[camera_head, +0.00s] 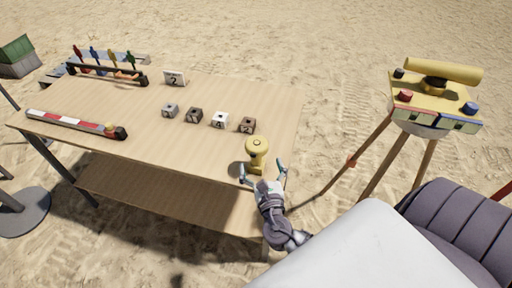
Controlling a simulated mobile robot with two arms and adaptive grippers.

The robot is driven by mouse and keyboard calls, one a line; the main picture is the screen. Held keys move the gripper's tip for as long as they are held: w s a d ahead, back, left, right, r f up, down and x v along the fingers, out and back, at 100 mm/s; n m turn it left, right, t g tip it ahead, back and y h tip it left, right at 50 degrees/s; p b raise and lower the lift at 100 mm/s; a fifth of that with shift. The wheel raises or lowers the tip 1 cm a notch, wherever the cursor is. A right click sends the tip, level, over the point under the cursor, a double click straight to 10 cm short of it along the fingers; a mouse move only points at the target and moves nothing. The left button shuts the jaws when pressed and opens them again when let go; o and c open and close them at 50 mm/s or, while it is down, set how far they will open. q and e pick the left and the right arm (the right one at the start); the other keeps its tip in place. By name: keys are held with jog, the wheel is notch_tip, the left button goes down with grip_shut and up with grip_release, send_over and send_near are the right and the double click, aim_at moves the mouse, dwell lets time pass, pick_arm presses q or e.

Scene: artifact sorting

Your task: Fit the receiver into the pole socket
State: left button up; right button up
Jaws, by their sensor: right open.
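The yellow receiver (257,147), with a round head and a narrower stem below, stands upright near the right front part of the wooden table. My right gripper (263,172) is open at the table's front edge. Its two fingers are spread to either side of the receiver's lower part; whether they touch it cannot be told. A red and white pole (66,122) lies on the left side of the table. A dark block (121,133) is at its right end and may be the socket; its opening is not clear. My left gripper is not in view.
Several small marked cubes (219,120) stand in a row mid-table, with a number sign (174,78) behind. A rack with coloured tools (105,70) is at the back left. A tripod with a yellow instrument (435,88) stands right of the table. The table between pole and receiver is clear.

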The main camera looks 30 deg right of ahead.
aim_at(257, 147)
jog(key=shift+w+d, duration=0.15)
jog(key=shift+w, duration=0.55)
jog(key=x, duration=0.1)
jog(key=p+x, duration=0.1)
jog(key=x, duration=0.1)
jog(key=p+x, duration=0.1)
jog(key=shift+w+d+r, duration=0.1)
jog(key=shift+d+r, duration=0.15)
jog(key=shift+r, duration=0.1)
jog(key=shift+w+d+f, duration=0.1)
jog(key=shift+w+d, duration=0.05)
jog(key=shift+w, duration=0.2)
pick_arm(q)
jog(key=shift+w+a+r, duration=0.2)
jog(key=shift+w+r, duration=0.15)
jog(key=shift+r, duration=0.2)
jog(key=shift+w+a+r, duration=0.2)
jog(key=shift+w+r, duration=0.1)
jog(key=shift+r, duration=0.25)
pick_arm(e)
jog(key=shift+s, duration=0.1)
jog(key=shift+c, duration=0.2)
jog(key=shift+c, duration=1.2)
jog(key=c, duration=1.1)
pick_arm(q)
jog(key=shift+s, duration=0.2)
pick_arm(e)
jog(key=shift+c, duration=0.4)
jog(key=shift+r, duration=0.2)
